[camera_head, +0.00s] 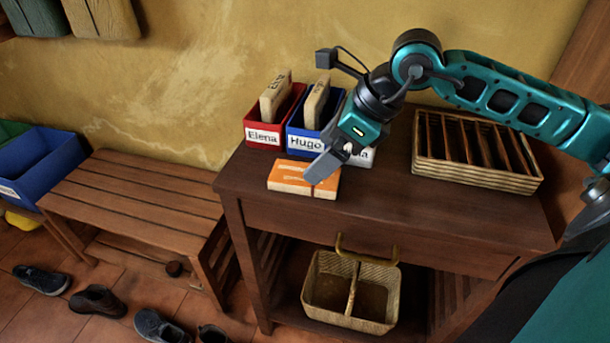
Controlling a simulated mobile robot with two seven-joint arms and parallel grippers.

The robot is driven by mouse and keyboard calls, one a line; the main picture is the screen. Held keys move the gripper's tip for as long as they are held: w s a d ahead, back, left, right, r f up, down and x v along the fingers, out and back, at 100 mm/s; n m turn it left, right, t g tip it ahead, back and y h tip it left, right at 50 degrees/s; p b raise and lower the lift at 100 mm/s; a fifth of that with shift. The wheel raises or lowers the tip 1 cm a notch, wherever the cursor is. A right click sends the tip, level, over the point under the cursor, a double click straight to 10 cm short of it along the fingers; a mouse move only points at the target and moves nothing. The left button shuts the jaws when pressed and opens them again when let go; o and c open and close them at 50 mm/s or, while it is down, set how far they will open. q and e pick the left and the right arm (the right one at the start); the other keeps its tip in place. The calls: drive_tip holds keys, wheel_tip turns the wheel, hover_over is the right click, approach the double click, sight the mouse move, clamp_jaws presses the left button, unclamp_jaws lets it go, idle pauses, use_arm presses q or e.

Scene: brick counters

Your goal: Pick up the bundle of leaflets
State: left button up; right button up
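The bundle of leaflets (290,175), orange on top with pale edges, lies flat on the dark wooden table, in front of the labelled bins. My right gripper (328,165) comes in from the right and reaches down over the bundle's right end, hiding part of it. One grey finger overlaps the bundle in the picture; the other finger is mostly hidden, so I cannot tell whether they touch it or how far apart they are. My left gripper is not in view.
Behind the bundle stand a red bin (262,136) labelled Elena and a blue bin (303,141) labelled Hugo, each holding an upright pale bundle. A third bin (362,155) is partly hidden by my gripper. A slatted wicker tray (478,172) stands right; the table front (400,215) is clear.

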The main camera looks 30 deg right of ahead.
sight(286, 175)
drive_tip(key=shift+b+x, duration=0.3)
drive_tip(key=shift+x, duration=2.5)
drive_tip(key=shift+s+f, duration=0.1)
drive_tip(key=shift+s, duration=0.1)
drive_tip(key=shift+c, duration=0.4)
drive_tip(key=c, duration=1.1)
